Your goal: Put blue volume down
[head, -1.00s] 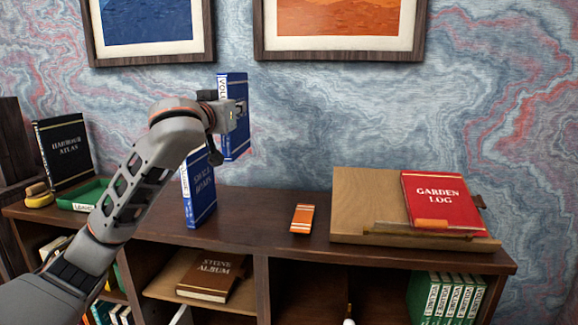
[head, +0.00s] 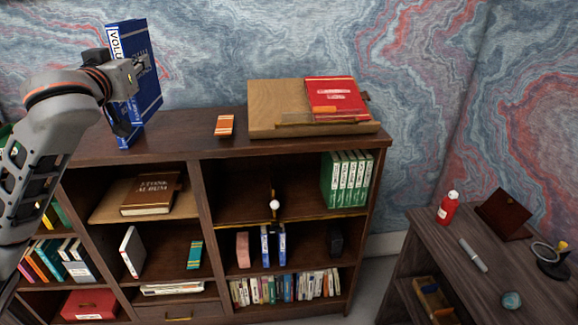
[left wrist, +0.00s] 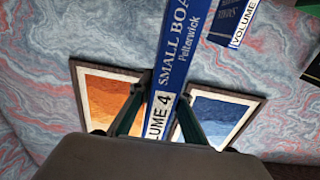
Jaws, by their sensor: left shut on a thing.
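My left gripper (head: 128,78) is shut on a blue volume (head: 147,50), held upright in the air above the left part of the bookcase top. In the left wrist view the held blue volume (left wrist: 178,48) shows "Volume 4" and "Small Boa…" on its spine, between the two fingers (left wrist: 160,115). Another blue book (head: 127,138) stands on the bookcase top below, partly hidden by the gripper; a second blue volume (left wrist: 233,22) also shows in the wrist view. Two thin blue volumes (head: 265,246) stand in a middle compartment. My right gripper is out of view.
The bookcase top (head: 190,140) has free room around an orange-and-white item (head: 224,125). A wooden stand (head: 270,105) carries a red book (head: 337,98). Green volumes (head: 345,180) fill the right of an upper compartment. A side desk (head: 440,245) stands at right.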

